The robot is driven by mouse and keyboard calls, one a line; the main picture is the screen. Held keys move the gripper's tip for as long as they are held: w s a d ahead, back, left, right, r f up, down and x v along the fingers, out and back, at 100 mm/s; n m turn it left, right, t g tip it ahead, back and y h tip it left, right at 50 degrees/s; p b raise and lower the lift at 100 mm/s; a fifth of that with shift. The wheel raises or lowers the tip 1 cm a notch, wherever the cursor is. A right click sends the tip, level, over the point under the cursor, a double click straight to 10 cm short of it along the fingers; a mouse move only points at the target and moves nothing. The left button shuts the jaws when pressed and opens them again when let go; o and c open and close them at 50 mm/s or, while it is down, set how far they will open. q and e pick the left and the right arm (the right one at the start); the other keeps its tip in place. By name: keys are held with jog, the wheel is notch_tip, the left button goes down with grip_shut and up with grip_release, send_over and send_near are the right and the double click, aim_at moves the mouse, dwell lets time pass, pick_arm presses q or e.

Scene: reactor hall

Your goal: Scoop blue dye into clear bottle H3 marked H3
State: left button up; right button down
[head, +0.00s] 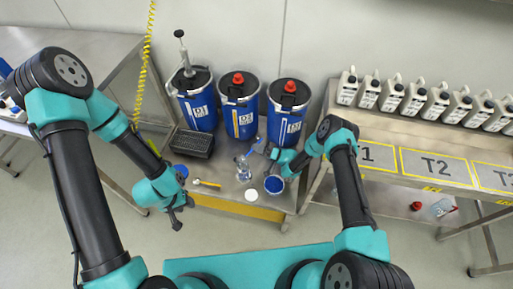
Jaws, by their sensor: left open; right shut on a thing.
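A clear bottle (243,169) stands on the low metal bench; its marking is too small to read. An open tub of blue dye (274,185) stands to its right. My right gripper (270,150) is above the bench, behind the tub and right of the bottle. It is shut on a small blue tool, seemingly a scoop (257,145), whose far end reaches toward the bottle's top; whether it carries dye cannot be told. My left gripper (176,220) is open and empty, in front of the bench's left part.
Several blue drums (239,112) stand behind, the left one with a pump. A yellow-handled tool (207,183), a white disc (251,195), a round blue item (181,171) and a black crate (193,143) are on the bench. White jugs (437,101) line the right table.

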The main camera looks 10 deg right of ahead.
jog(key=shift+w+r+m+t+h, duration=0.15)
jog(key=shift+r+m+t+h, duration=0.1)
jog(key=shift+m+t+h, duration=0.6)
jog(key=shift+f+m, duration=0.1)
jog(key=shift+m, duration=0.15)
jog(key=shift+f+n+g+y, duration=0.2)
jog(key=shift+n+g+y, duration=0.65)
jog(key=shift+n, duration=0.25)
jog(key=shift+n, duration=0.3)
